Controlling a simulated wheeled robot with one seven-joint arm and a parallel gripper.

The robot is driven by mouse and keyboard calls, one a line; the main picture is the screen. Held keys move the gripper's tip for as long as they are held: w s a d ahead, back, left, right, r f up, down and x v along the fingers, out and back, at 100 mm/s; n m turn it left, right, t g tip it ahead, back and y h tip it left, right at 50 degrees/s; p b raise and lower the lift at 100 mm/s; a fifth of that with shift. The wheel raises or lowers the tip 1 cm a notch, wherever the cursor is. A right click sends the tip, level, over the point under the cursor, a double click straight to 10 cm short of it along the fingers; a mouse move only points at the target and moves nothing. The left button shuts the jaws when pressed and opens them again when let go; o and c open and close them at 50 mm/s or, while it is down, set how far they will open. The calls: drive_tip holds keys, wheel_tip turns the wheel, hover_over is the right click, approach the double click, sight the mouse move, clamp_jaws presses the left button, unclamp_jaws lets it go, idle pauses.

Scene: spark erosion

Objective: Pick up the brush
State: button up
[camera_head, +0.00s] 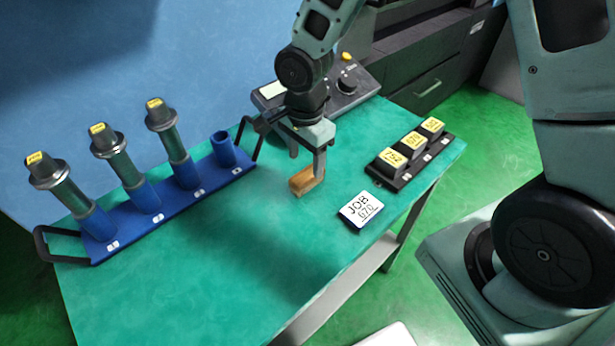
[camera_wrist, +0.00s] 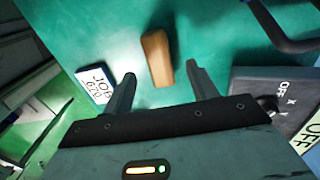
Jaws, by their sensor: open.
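The brush (camera_head: 303,182) is a small block with a tan-brown wooden top, lying on the green table near its middle. It also shows in the wrist view (camera_wrist: 158,56), just beyond my fingertips and roughly between their lines. My gripper (camera_head: 305,165) is open and hangs just above and behind the brush, pointing down. In the wrist view my two fingers (camera_wrist: 161,72) stand apart with nothing held between them. I cannot tell whether a finger touches the brush.
A blue rack (camera_head: 170,205) with several tool holders stands left. A JOB card (camera_head: 361,210) lies right of the brush. A black tray (camera_head: 405,178) with yellow-labelled blocks sits further right. A control box (camera_head: 350,88) is behind my gripper. The front left table is clear.

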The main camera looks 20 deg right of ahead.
sight(306, 173)
drive_tip(key=shift+d+f+p, duration=0.1)
drive_tip(key=shift+f+p, duration=0.3)
drive_tip(key=shift+f, duration=2.55)
drive_tip(key=shift+c, duration=0.4)
drive_tip(key=c, duration=1.1)
drive_tip(key=shift+r, duration=0.15)
wheel_tip(306, 173, up, 10)
drive_tip(key=shift+f, duration=0.1)
drive_tip(key=shift+o, duration=1)
